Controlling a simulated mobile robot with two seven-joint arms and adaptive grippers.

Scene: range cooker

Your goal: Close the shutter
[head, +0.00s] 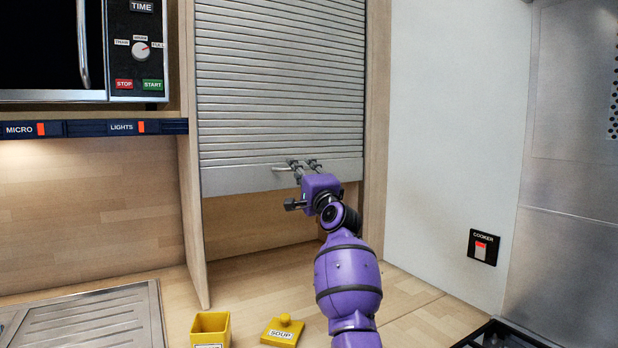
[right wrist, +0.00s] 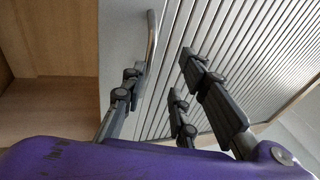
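The grey slatted shutter (head: 280,85) hangs partly down in its wooden frame, with an open gap between its bottom rail and the counter. A small metal bar handle (head: 282,168) sits on the bottom rail. My right gripper (head: 303,164) is in front of the rail at the handle. In the right wrist view my right gripper (right wrist: 165,85) has its fingers spread apart. The handle (right wrist: 151,42) shows there close to the left finger; I cannot tell whether they touch. The shutter slats (right wrist: 235,60) show behind the fingers. My left gripper is not in view.
A yellow box (head: 210,330) and a yellow soup lid (head: 283,331) lie on the counter (head: 250,290) below the shutter. A microwave (head: 85,50) is at upper left. A cooker switch (head: 483,247) is on the right wall. The gap under the shutter looks clear.

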